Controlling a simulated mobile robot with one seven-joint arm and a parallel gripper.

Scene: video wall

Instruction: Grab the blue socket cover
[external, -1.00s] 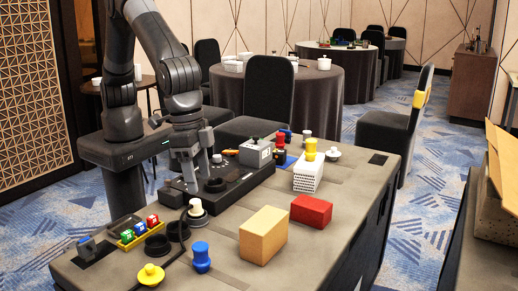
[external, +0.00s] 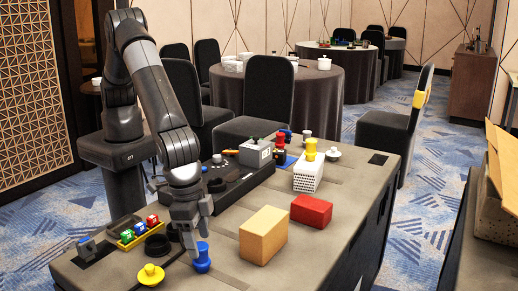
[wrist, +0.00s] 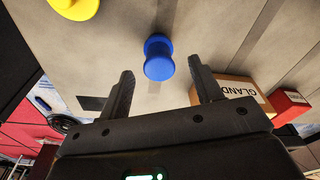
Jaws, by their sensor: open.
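The blue socket cover (external: 202,260) is a small spool-shaped piece standing on the grey table near its front edge. My gripper (external: 197,238) is above and beside it, partly overlapping it in the external view. In the wrist view the blue socket cover (wrist: 158,58) lies ahead of my gripper (wrist: 161,80), lined up with the gap between the two fingers. The fingers are apart with nothing between them.
A yellow knob-shaped piece (external: 151,275) stands to the left. A tan box (external: 263,236) and a red box (external: 311,211) stand to the right. A tray of coloured blocks (external: 139,233) and black rings (external: 157,246) are behind left. Bare table lies in front of the tan box.

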